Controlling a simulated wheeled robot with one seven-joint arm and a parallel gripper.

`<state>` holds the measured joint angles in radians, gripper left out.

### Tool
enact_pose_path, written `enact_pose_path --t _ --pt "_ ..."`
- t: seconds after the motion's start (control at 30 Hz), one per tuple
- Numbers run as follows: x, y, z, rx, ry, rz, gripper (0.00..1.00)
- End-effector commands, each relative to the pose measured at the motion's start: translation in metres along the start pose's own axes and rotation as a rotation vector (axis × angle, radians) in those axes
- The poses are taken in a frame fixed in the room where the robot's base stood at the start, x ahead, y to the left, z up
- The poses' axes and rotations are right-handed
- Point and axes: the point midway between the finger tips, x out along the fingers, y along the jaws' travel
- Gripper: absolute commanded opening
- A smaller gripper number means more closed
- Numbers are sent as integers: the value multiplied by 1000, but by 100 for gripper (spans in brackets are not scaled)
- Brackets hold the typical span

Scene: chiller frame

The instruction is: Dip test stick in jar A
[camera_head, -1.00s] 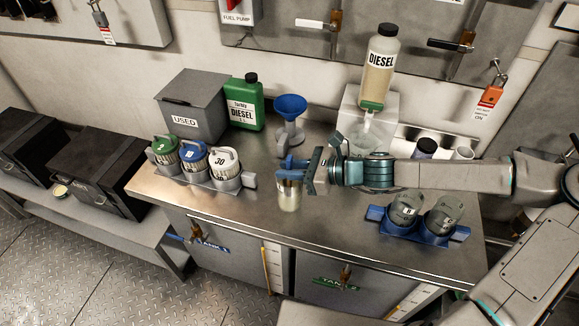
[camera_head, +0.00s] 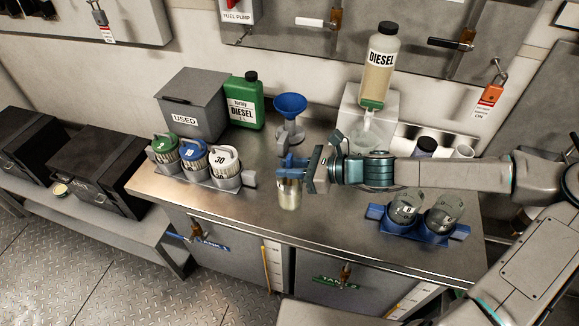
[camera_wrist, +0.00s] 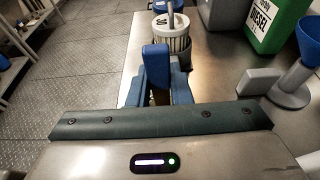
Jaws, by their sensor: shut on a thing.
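My gripper (camera_head: 288,172) is above the middle of the steel bench, shut with its blue fingers around the upper part of a small clear jar (camera_head: 289,195) holding pale liquid. The jar looks upright near the bench's front; I cannot tell if it touches the bench, and its letter is not readable. In the wrist view a brownish bit of the held thing shows between the fingers (camera_wrist: 160,97). Two more jars, apparently marked B (camera_head: 405,210) and C (camera_head: 443,217), stand in a blue rack at the right. No separate test stick is distinguishable.
A grey USED box (camera_head: 190,105), a green diesel can (camera_head: 243,102) and a blue funnel (camera_head: 290,108) stand behind.

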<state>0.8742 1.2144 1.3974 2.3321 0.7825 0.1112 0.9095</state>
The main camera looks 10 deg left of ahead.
Motion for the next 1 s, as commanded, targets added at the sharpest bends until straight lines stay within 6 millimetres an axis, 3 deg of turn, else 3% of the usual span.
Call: enact_pose_path --t 0.27,1.0 --pt "-2 0 8 0 0 0 0" --pt "-20 0 65 0 0 0 0"
